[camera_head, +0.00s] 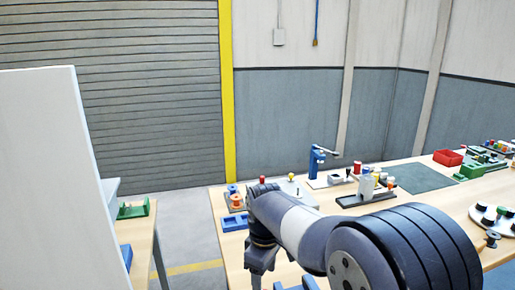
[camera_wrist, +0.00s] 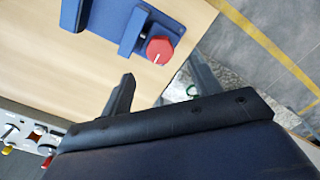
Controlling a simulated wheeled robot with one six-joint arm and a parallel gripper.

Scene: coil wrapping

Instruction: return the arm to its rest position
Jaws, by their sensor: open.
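My arm reaches from the lower right of the head view over the wooden table (camera_head: 232,262). My gripper (camera_head: 262,275) hangs at the arm's far end near the table's front left, partly cut off by the frame. In the wrist view my gripper (camera_wrist: 163,80) has its two dark fingers spread apart, with nothing between them. A blue fixture (camera_wrist: 133,30) with a red knob (camera_wrist: 160,50) lies on the table beyond the fingertips, apart from them.
A panel with knobs (camera_wrist: 25,133) lies left of my gripper. A blue tray (camera_head: 235,222) and a blue hand press (camera_head: 316,160) stand behind the arm. A red bin (camera_head: 448,158) and dark mat (camera_head: 422,178) are at right. A white panel (camera_head: 50,180) stands at left; floor shows between tables.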

